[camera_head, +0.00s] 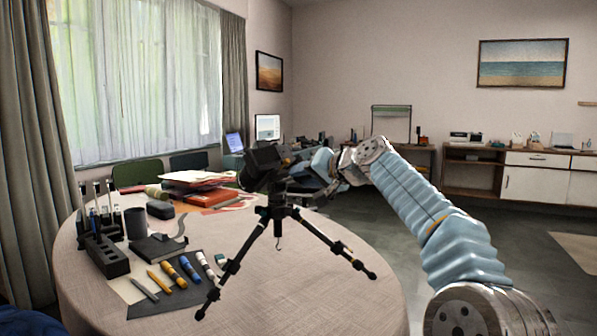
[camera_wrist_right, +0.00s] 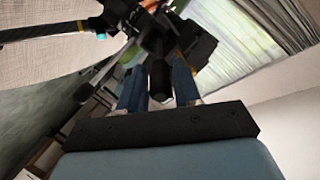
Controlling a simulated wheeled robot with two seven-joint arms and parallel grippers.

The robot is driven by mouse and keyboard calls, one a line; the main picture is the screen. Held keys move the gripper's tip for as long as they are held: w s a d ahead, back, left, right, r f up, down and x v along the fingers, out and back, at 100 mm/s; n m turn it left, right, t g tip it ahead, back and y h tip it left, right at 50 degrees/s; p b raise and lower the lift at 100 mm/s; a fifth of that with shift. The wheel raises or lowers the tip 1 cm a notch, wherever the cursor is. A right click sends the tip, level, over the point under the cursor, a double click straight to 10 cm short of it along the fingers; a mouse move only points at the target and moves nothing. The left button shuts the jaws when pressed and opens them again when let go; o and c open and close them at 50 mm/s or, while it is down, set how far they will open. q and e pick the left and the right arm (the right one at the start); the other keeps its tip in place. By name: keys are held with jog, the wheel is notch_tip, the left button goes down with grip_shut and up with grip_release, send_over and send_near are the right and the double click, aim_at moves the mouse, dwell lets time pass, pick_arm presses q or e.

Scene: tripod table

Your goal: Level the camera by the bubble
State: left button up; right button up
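A black camera (camera_head: 262,165) sits on top of a black tripod (camera_head: 278,214) that stands with spread legs on the round table. The camera looks tilted. The bubble is too small to make out. My right gripper (camera_head: 322,168) reaches in from the right, just beside the camera and tripod head. In the right wrist view its two blue fingers (camera_wrist_right: 158,86) are apart, with a dark rounded handle (camera_wrist_right: 159,80) between them. Narrow gaps seem to show beside the handle, and contact is not clear. The camera and tripod head (camera_wrist_right: 165,38) show beyond. My left gripper is out of view.
The round table (camera_head: 310,290) is bare at the front right. Pens and markers (camera_head: 172,272) lie on a dark mat at the left, near a black organiser (camera_head: 107,257), a mug (camera_head: 136,223) and a notebook (camera_head: 158,248). Books and papers (camera_head: 200,190) lie behind the tripod.

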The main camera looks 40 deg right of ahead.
aim_at(281, 183)
jog(key=shift+x, duration=1.15)
grip_shut()
